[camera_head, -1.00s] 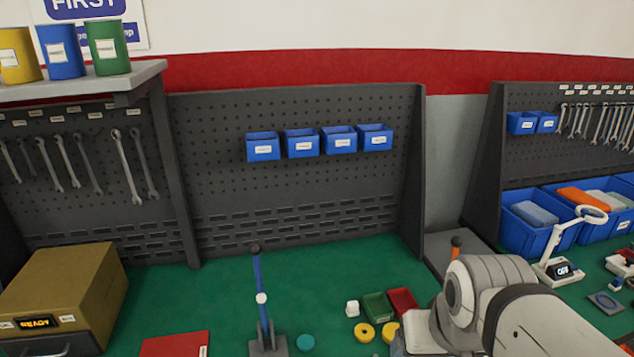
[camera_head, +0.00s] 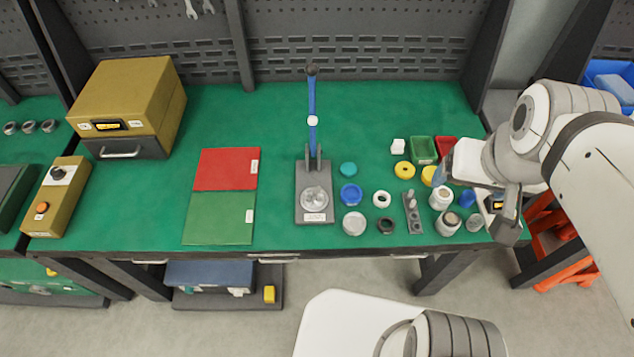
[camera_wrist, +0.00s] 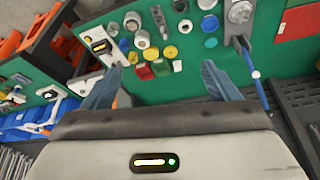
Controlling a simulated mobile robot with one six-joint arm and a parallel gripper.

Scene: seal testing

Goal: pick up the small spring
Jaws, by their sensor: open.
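I cannot make out the small spring in either view; the parts on the bench are too small to tell apart for certain. In the wrist view my gripper (camera_wrist: 162,66) is open, its two blue-grey fingers wide apart with nothing between them. The small parts show beyond the fingertips, apart from them. In the head view the parts cluster right of the lever press (camera_head: 313,178), among them a white ring (camera_head: 382,199), a dark ring (camera_head: 386,225) and a grey plate with pins (camera_head: 412,215). My arm covers part of the bench's right end.
A green bin (camera_head: 423,148) and a red bin (camera_head: 446,146) stand behind the parts. White jars (camera_head: 440,198) stand near my arm. A red mat (camera_head: 226,168) and a green mat (camera_head: 218,218) lie left of the press, with clear bench around them. A pegboard (camera_head: 370,45) rises behind.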

